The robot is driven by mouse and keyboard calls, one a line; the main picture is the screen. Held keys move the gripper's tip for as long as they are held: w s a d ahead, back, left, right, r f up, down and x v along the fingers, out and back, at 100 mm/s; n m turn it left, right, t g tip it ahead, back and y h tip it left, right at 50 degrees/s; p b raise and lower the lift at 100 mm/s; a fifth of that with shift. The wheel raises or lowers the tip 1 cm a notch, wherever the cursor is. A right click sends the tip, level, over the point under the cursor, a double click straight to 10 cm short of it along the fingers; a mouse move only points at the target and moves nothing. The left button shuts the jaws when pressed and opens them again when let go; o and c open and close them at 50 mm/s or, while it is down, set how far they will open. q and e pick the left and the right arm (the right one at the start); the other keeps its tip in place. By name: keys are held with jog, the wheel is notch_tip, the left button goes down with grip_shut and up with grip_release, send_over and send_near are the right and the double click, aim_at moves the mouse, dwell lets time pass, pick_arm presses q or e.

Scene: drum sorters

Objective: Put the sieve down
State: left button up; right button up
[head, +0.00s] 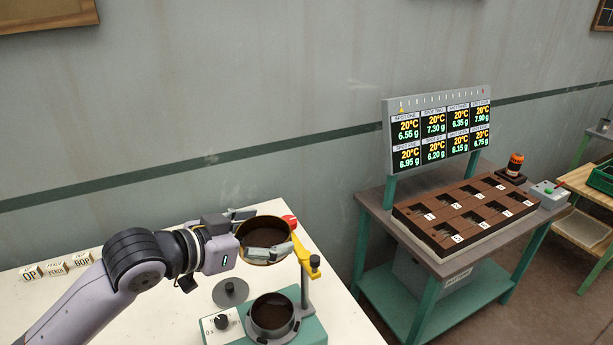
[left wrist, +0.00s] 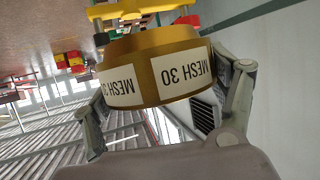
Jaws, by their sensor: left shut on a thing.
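My left gripper (head: 262,244) is shut on a round brass sieve (head: 247,258) and holds it above the white table, beside the yellow-topped post of the sieve machine. In the left wrist view the sieve (left wrist: 140,72) sits between the two fingers (left wrist: 165,110) and bears white "MESH 30" labels. The teal-based machine (head: 312,331) stands on the table with a dark round pan (head: 272,314) on it, below and right of the sieve. A grey round lid-like disc with a knob (head: 230,291) lies left of the pan. My right gripper is not in view.
The white table (head: 165,318) has free room left of the machine. Small lettered blocks (head: 56,268) stand at its back left. A yellow clamp arm (head: 306,258) on a post rises close right of the sieve. A second table (head: 470,262) holds a brown numbered tray (head: 466,213) and a display (head: 440,130).

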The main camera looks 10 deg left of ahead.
aim_at(243, 225)
pick_arm(q)
jog(key=shift+w+f+n+t+y+b, duration=0.1)
jog(key=shift+w+n+t+y+b, duration=0.1)
jog(key=shift+n+t+y+b, duration=0.5)
jog(key=shift+w+a+r+n+t+y, duration=0.15)
jog(key=shift+a+n+t+y, duration=0.1)
jog(key=shift+n+y, duration=0.3)
jog(key=shift+s+a+r+n+t+y, duration=0.15)
jog(key=shift+a+n+y, duration=0.1)
jog(key=shift+n+y, duration=0.3)
jog(key=shift+s+a+r+n+y+b, duration=0.1)
jog(key=shift+a+r+n+y+b, duration=0.05)
jog(key=shift+a+n+y, duration=0.4)
jog(key=shift+s+a+r+n+y+b, duration=0.15)
jog(key=shift+a+n+y, duration=0.15)
jog(key=shift+n+y, duration=0.25)
jog(key=shift+s+a+n+t+y, duration=0.2)
jog(key=shift+a+n+y, duration=0.15)
jog(key=shift+a+y, duration=0.15)
jog(key=shift+s+a+n+t+y, duration=0.1)
jog(key=shift+s+a+n+y, duration=0.05)
jog(key=shift+a+n+y, duration=0.3)
jog(key=shift+d, duration=0.15)
